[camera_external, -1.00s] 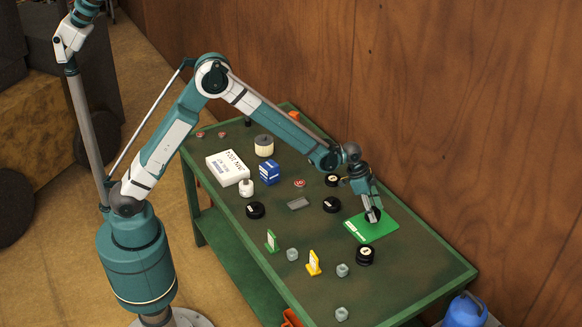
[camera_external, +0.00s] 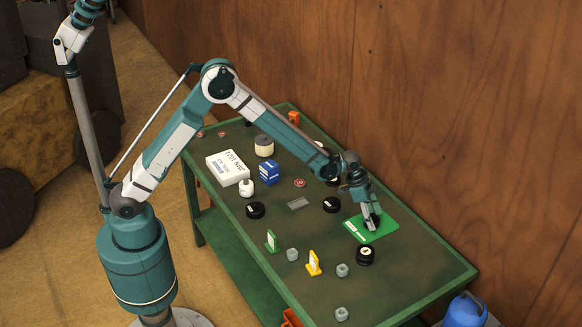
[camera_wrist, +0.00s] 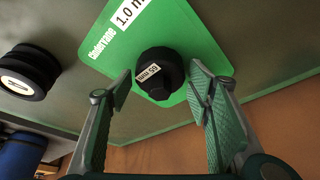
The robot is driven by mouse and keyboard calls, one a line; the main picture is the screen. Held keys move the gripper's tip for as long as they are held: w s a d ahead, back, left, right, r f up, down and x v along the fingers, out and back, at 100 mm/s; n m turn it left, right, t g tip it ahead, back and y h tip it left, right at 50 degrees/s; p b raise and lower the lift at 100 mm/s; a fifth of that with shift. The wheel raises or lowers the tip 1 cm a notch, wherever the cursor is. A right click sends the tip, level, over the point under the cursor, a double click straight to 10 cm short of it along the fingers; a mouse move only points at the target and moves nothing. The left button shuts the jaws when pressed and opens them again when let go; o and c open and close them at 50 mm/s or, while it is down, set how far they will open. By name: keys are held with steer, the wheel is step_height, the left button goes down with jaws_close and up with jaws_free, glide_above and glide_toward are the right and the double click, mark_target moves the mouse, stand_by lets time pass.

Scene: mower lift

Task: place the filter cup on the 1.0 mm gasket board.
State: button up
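The green gasket board (camera_external: 385,228), with a white label, lies flat near the far edge of the table. In the wrist view the board (camera_wrist: 215,55) shows a label reading "1.0 m", cut off by the frame. A black round cup (camera_wrist: 160,74) with a small white label, apparently the filter cup, stands on the board between my fingers. My gripper (camera_wrist: 160,95) is open, with a visible gap between each finger and the cup. In the external view my gripper (camera_external: 371,224) is low over the board and largely hides the cup.
A stack of black discs (camera_external: 365,256) stands just in front of the board; it also shows in the wrist view (camera_wrist: 28,72). A yellow sign (camera_external: 313,264), a green sign (camera_external: 271,241) and several grey pieces stand nearer.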

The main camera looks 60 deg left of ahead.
steer(key=shift+o, duration=0.3)
steer(key=shift+r, duration=0.2)
steer(key=p+v, duration=0.1)
steer(key=v, duration=1.1)
stand_by(0.7)
steer(key=s+a+r+n+t+y, duration=0.15)
steer(key=s+a+r+n, duration=0.25)
steer(key=s+a+r, duration=1.55)
steer(key=s+a+n+t+y, duration=0.1)
steer(key=s+a, duration=0.5)
steer(key=s, duration=0.7)
steer(key=s+a+n+t, duration=0.1)
steer(key=s+a+n, duration=0.3)
steer(key=s, duration=0.9)
steer(key=shift+a+f+y, duration=0.35)
steer(key=shift+a, duration=0.75)
